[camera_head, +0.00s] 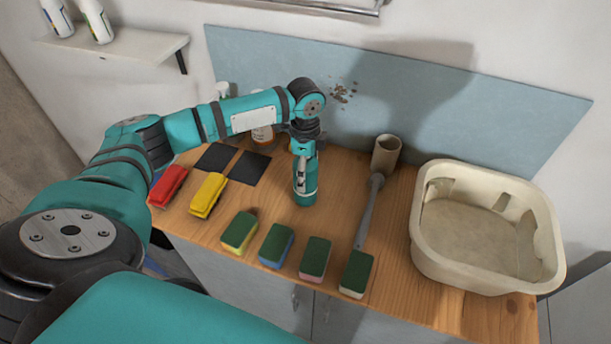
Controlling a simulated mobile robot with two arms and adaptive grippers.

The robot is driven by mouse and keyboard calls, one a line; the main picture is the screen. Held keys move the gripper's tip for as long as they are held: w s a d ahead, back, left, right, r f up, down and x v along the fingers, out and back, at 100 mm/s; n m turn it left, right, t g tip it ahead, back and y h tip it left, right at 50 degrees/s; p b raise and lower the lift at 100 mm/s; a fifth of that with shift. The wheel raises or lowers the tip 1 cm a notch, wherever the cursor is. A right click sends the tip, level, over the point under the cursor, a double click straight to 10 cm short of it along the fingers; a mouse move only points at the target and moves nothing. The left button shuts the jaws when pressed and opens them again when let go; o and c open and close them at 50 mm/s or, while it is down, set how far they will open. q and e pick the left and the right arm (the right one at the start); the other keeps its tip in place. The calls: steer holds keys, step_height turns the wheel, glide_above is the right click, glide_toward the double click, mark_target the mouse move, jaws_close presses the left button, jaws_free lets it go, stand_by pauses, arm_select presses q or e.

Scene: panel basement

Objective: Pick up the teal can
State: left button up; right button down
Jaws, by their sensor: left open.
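The teal can (306,187) stands upright on the wooden counter, near its middle, with a pale and dark marking on its side. My left gripper (303,153) points down from above at the top of the can and is open. The gripper partly hides the can's upper part, and I cannot tell whether the fingers touch it. My right gripper is not in view.
Several sponges (277,246) line the wooden counter's (390,270) front edge. Red (168,186) and yellow (207,195) items lie left, near dark squares (250,168). A brush (368,212), beige cup (386,155) and cream basin (484,225) are right. Bottles (262,135) stand behind my arm.

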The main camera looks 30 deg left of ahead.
arm_select(q)
steer(key=shift+f, duration=0.15)
steer(key=c, duration=1.6)
steer(key=shift+c, duration=0.3)
